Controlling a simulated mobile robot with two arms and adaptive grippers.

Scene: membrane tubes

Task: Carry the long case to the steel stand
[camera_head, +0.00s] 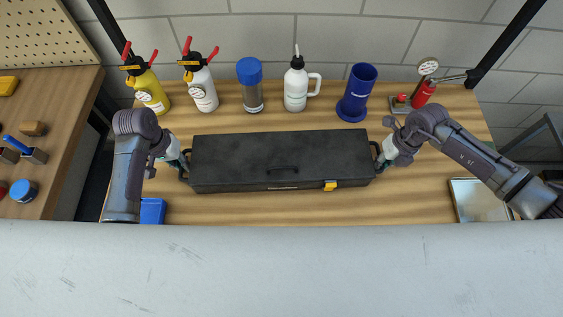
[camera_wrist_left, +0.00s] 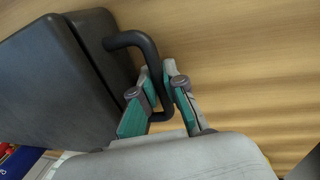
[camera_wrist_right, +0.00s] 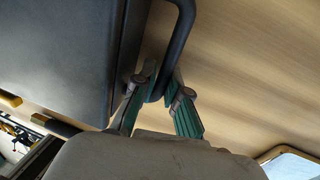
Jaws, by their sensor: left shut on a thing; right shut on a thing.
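The long case (camera_head: 240,160) is black, with a handle and a yellow latch on its front side. It lies across the middle of the wooden bench in the head view. My left gripper (camera_head: 182,166) is shut on the handle at the case's left end; the left wrist view shows the fingers (camera_wrist_left: 163,95) on either side of the dark handle bar (camera_wrist_left: 142,42). My right gripper (camera_head: 384,162) is shut on the handle at the right end; its fingers (camera_wrist_right: 157,92) close around that bar (camera_wrist_right: 184,28) in the right wrist view. I cannot make out the steel stand.
Behind the case stand a yellow bottle (camera_head: 151,90), white bottles (camera_head: 200,90), a blue-capped jar (camera_head: 250,90), a white jug (camera_head: 296,88), a blue cylinder (camera_head: 357,92) and a red pump with gauge (camera_head: 424,95). A blue box (camera_head: 152,211) and a metal tray (camera_head: 480,201) flank the front.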

